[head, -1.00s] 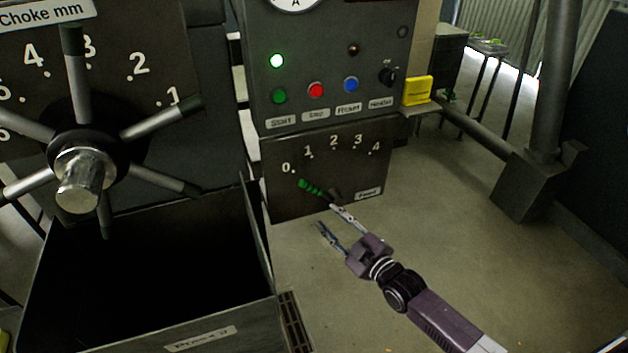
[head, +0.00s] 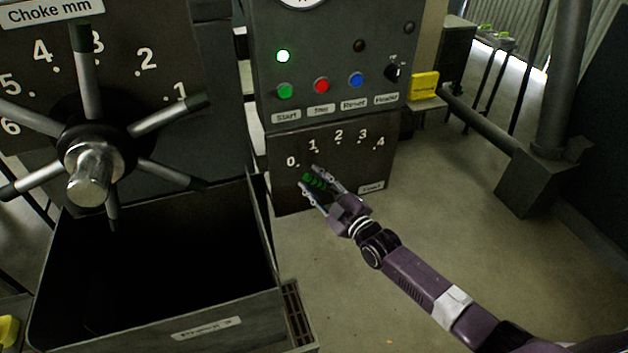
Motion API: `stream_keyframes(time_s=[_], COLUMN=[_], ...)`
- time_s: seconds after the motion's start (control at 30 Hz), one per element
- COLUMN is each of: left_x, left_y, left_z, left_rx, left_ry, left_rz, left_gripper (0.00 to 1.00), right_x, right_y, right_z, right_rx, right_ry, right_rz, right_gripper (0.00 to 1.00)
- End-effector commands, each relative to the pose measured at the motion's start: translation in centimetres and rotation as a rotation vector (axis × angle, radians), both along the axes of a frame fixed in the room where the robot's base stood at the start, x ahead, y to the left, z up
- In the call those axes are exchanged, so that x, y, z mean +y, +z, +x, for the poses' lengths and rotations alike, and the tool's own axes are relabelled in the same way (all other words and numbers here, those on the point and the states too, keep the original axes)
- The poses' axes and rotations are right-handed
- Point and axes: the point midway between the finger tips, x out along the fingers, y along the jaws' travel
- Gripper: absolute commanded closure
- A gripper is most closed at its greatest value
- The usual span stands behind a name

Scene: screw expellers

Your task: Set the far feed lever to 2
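The feed lever (head: 316,182) has a ribbed green handle. It sits on a dark panel (head: 287,195) with a dial marked 0 to 4 and a small label at its lower right. The handle points up and left, roughly toward the 0; its pivot is hidden behind my gripper. My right gripper (head: 309,178) is at the lever, with one finger on each side of the green handle. The fingers are apart, and I see no clear sign that they grip it. My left gripper is not in view.
Above the dial are Start (head: 285,91), Stop (head: 321,86) and Reset (head: 356,80) buttons and a lit green lamp (head: 283,56). A spoked choke wheel (head: 90,165) and an open dark bin (head: 275,245) stand at left.

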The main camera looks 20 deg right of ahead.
Motion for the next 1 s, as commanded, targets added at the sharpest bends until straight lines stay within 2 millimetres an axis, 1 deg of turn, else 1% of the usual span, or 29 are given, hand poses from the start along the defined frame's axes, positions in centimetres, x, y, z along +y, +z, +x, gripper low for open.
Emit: stream_keyframes(time_s=[0.23,0.53,1.0], left_x=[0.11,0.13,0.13], left_y=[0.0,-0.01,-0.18], left_z=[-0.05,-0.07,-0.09], left_rx=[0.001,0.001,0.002], left_ry=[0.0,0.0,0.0], left_rz=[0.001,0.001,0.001], left_gripper=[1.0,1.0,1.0], right_x=[0.03,0.03,-0.11], right_y=[0.01,0.01,0.05], right_z=[0.05,0.03,0.02], right_rx=[0.0,0.0,0.0], right_ry=[0.0,0.0,0.0], right_rz=[0.0,0.001,0.015], right_gripper=[0.67,1.0,1.0])
